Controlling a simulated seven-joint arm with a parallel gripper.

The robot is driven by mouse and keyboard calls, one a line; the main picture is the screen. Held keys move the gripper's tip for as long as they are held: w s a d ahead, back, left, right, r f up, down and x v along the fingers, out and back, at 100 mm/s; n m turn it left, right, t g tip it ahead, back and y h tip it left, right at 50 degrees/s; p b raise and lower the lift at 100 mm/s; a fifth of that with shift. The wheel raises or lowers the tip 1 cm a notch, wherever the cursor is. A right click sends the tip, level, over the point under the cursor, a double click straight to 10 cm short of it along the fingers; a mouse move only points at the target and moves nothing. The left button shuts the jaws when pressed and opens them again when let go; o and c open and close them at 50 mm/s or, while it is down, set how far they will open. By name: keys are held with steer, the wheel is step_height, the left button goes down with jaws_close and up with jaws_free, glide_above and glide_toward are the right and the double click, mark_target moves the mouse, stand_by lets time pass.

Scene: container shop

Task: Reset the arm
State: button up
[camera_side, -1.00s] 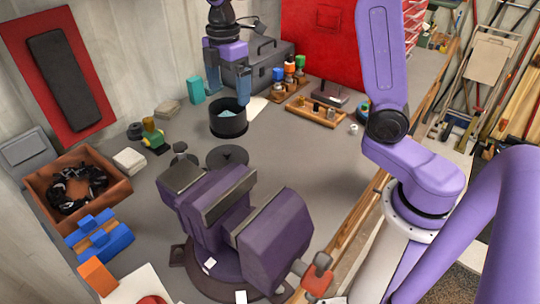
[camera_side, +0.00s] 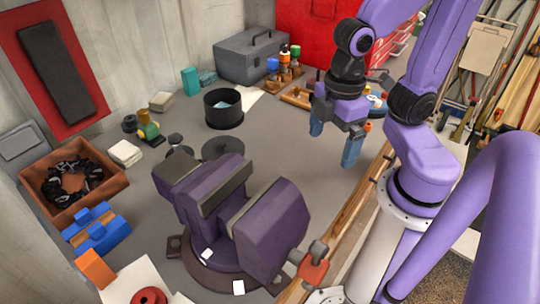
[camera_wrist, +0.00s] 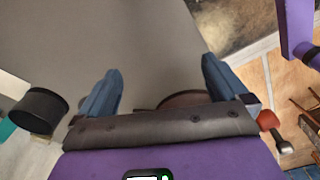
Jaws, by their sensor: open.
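My gripper (camera_side: 333,145) is open and empty, with its two blue fingers pointing down above the right side of the grey bench (camera_side: 300,165). In the wrist view my gripper (camera_wrist: 160,90) has its fingers wide apart with nothing between them. The black round container (camera_side: 223,110) stands open on the bench to the left of my gripper, with something light blue inside. It also shows in the wrist view (camera_wrist: 38,110) at the left edge. A dark round disc (camera_side: 222,149), perhaps its lid, lies on the bench in front of it.
A large purple vise (camera_side: 262,225) fills the front middle. A brown bin (camera_side: 45,205) and a blue box (camera_side: 95,230) sit at the left. A grey toolbox (camera_side: 250,58) and small bottles (camera_side: 285,62) stand at the back. Bare bench lies between container and gripper.

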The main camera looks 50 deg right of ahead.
steer(key=shift+s+d+f, duration=0.2)
steer(key=shift+s+d, duration=0.05)
steer(key=shift+s, duration=0.25)
steer(key=shift+s+d+f, duration=0.15)
steer(key=shift+s+d, duration=0.1)
steer(key=shift+s, duration=0.25)
